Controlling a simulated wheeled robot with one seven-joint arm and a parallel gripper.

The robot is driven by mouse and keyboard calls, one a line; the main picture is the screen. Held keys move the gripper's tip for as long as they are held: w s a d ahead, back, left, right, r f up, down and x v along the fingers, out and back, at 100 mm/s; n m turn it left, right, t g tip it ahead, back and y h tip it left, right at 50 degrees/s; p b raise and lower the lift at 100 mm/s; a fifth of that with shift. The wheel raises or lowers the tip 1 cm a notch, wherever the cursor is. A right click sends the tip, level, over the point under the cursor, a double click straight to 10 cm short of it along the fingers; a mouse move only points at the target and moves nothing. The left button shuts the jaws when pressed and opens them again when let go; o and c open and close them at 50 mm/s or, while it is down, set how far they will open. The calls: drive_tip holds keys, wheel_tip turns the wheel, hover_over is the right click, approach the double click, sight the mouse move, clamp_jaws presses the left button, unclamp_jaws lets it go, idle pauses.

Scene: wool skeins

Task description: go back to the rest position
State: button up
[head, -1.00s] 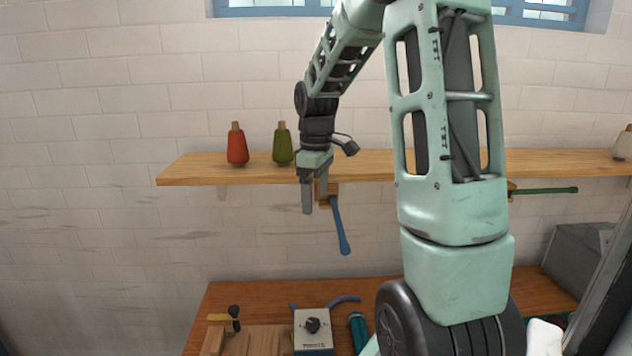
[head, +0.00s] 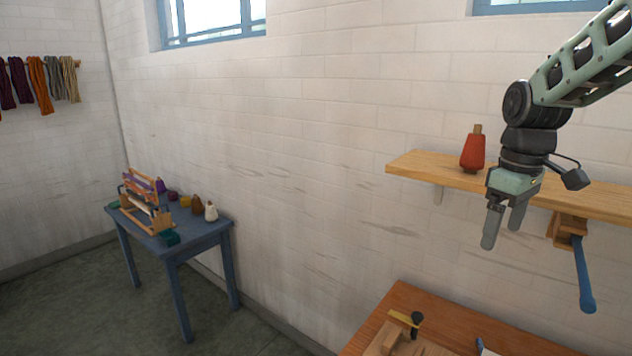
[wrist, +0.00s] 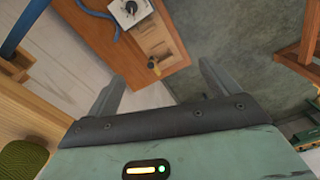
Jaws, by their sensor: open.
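My gripper (head: 505,222) hangs in the air in front of the wooden wall shelf, fingers pointing down, at the right of the head view. Its fingers are apart with nothing between them. In the wrist view my gripper (wrist: 160,85) also shows spread, empty fingers, with the wooden workbench (wrist: 105,40) and the floor beyond them. The upper part of my arm runs out of the head view at the top right.
The wall shelf (head: 420,170) holds a red cone of yarn (head: 473,150). A wooden clamp with a blue handle (head: 583,275) hangs under it. The workbench (head: 440,312) stands below. A blue table (head: 190,245) with several cones stands left. A green skein (wrist: 25,160) shows in the wrist view.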

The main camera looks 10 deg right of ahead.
drive_tip(key=s+a+f+n+b, duration=0.15)
drive_tip(key=a+f, duration=0.25)
drive_tip(key=a, duration=0.5)
drive_tip(key=s+a+f+b, duration=0.2)
drive_tip(key=s+a+f, duration=0.15)
drive_tip(key=a, duration=0.45)
drive_tip(key=s+a+f+n+b, duration=0.1)
drive_tip(key=s+a+f+b, duration=0.1)
drive_tip(key=s+a+f, duration=0.2)
drive_tip(key=s+a+f+b, duration=0.2)
drive_tip(key=s+a+f, duration=0.3)
drive_tip(key=s, duration=0.5)
drive_tip(key=a, duration=0.2)
drive_tip(key=shift+s+a+n, duration=0.2)
drive_tip(key=shift+a+n, duration=0.1)
drive_tip(key=shift+n, duration=0.05)
